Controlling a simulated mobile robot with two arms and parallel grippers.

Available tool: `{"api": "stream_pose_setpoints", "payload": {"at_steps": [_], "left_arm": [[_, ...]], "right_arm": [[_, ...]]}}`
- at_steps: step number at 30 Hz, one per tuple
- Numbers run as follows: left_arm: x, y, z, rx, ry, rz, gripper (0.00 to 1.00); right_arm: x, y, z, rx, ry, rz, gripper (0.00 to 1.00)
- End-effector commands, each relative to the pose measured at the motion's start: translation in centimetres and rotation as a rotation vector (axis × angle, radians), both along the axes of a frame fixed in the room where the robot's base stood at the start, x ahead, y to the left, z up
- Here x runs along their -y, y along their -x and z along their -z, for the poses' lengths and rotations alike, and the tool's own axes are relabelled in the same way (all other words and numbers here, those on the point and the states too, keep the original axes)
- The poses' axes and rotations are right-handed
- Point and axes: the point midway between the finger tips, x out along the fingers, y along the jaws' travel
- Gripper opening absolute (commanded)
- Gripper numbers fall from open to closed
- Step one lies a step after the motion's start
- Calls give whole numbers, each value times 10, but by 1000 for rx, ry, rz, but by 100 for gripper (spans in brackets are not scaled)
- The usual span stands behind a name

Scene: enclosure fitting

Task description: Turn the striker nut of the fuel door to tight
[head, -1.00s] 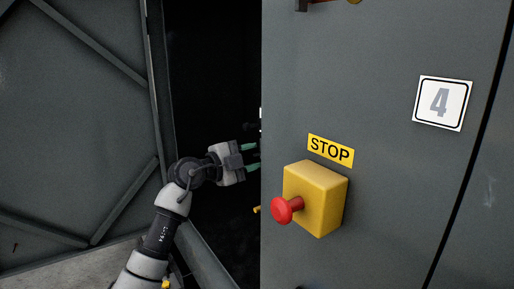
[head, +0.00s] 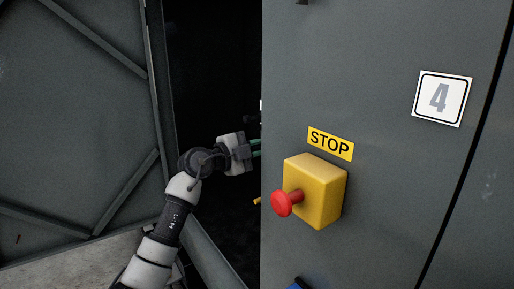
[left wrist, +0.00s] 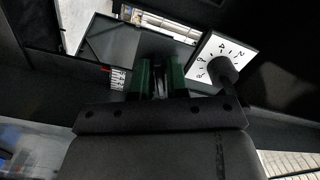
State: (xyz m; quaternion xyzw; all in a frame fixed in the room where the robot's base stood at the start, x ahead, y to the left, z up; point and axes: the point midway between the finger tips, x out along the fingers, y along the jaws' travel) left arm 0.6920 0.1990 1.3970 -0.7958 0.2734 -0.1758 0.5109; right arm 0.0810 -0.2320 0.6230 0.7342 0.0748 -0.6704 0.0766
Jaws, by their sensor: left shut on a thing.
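My left gripper (head: 257,148) reaches into the dark opening of the cabinet, its green fingertips partly hidden behind the panel edge in the head view. In the left wrist view the two green fingers (left wrist: 160,80) are close together, shut on a small dark piece between them. I take this piece to be the striker nut; it is mostly hidden by the fingers and its turn cannot be read. A white plate with black marks (left wrist: 207,50) is just right of the fingers, with a dark round knob in front of it. My right gripper is not in view.
A grey door with diagonal ribs (head: 75,110) stands open at the left. The grey front panel (head: 390,190) at the right carries a yellow STOP box (head: 320,190) with a red button (head: 284,203) close to the opening, and a number 4 plate (head: 441,98).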

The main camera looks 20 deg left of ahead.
Motion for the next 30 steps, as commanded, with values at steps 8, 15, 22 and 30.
{"api": "stream_pose_setpoints", "payload": {"at_steps": [8,15,22,30], "left_arm": [[0,0,1,56,-77,0,0],[0,0,1,173,-227,0,0],[0,0,2,309,-399,1,0],[0,0,3,467,-602,0,0]], "right_arm": [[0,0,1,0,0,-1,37],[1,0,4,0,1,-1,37],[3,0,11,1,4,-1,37],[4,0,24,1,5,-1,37]]}}
